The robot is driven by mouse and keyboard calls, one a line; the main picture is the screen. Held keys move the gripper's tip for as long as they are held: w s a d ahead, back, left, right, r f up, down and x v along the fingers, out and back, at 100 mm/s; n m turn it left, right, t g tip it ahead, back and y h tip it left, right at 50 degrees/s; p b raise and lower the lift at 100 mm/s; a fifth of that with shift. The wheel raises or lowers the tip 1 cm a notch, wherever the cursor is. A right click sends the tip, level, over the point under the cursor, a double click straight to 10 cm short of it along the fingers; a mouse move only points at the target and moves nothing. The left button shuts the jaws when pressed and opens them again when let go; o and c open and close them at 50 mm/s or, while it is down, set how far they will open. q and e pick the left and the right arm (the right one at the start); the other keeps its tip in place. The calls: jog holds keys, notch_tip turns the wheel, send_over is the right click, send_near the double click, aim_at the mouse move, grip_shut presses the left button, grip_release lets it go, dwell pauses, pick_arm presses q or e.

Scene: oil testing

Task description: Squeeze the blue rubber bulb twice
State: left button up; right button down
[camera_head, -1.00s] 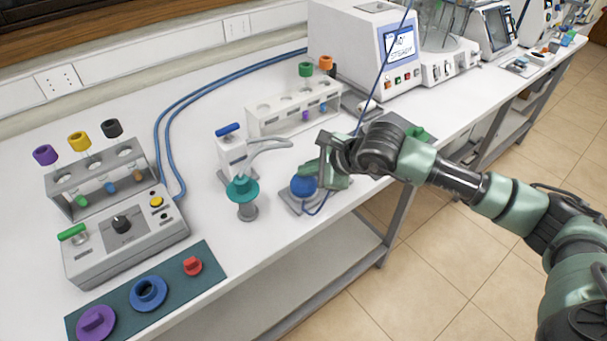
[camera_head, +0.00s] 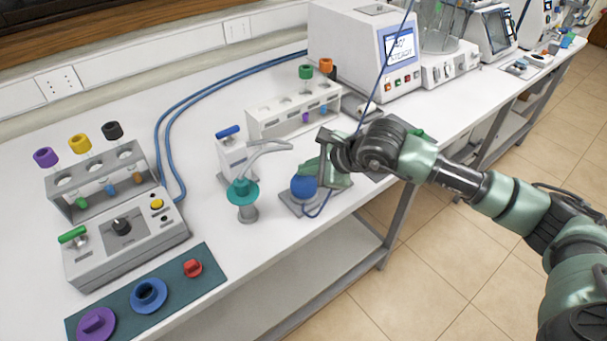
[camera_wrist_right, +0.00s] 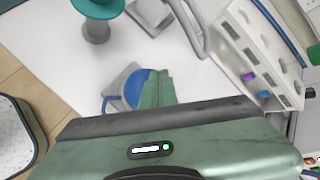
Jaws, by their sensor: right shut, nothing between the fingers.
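The blue rubber bulb (camera_head: 303,187) sits on a small grey base (camera_head: 290,204) near the front edge of the bench. My right gripper (camera_head: 309,169) is shut, with its green fingers just above and beside the bulb, nothing held between them. In the right wrist view the bulb (camera_wrist_right: 132,90) shows at the left of the green fingers (camera_wrist_right: 157,88), which hide part of it. I cannot tell whether fingers and bulb touch. My left gripper is not in view.
A teal-topped stand (camera_head: 243,192) and a white device with a blue handle (camera_head: 232,153) stand left of the bulb. A white tube rack (camera_head: 292,115) stands behind. A grey control box (camera_head: 125,240) is at the left. A blue cord hangs close to my gripper.

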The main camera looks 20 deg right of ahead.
aim_at(307, 179)
jog(key=shift+r, duration=0.55)
jog(key=shift+r+p, duration=1.05)
jog(key=shift+r, duration=1.5)
